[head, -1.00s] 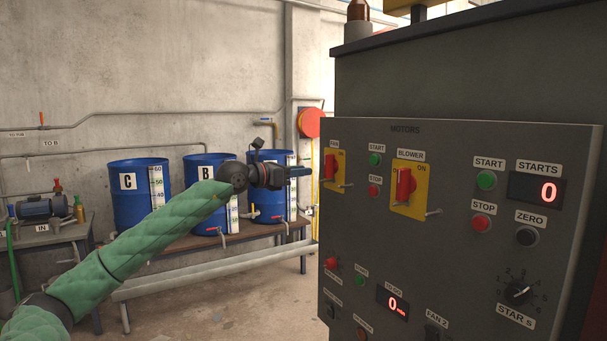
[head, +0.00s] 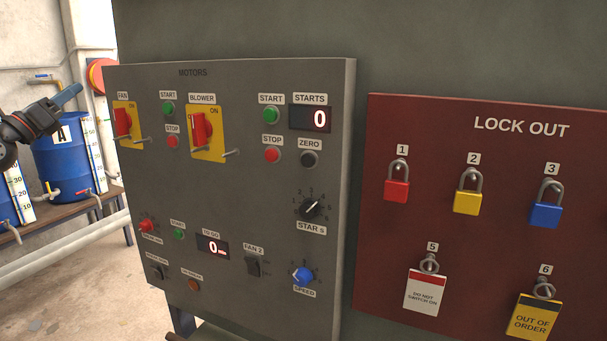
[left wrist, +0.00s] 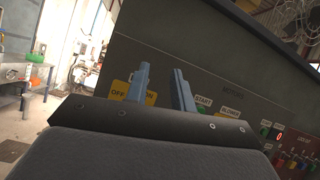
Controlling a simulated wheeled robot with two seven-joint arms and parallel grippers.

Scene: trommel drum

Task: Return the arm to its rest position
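My left gripper (head: 68,97) shows at the left edge of the head view, black with blue fingers pointing up and right. It is left of the grey MOTORS panel (head: 235,180) and apart from the red FAN switch (head: 122,122). In the left wrist view its two blue fingers (left wrist: 161,75) stand apart with nothing between them. The yellow FAN plate (left wrist: 120,90) is behind them. Most of my left arm is outside the head view. My right gripper is in neither view.
Right of the panel is a red LOCK OUT board (head: 450,240) with padlocks and tags. A blue drum A (head: 65,160) stands on a bench behind my left gripper. Bare floor (head: 90,280) shows at lower left.

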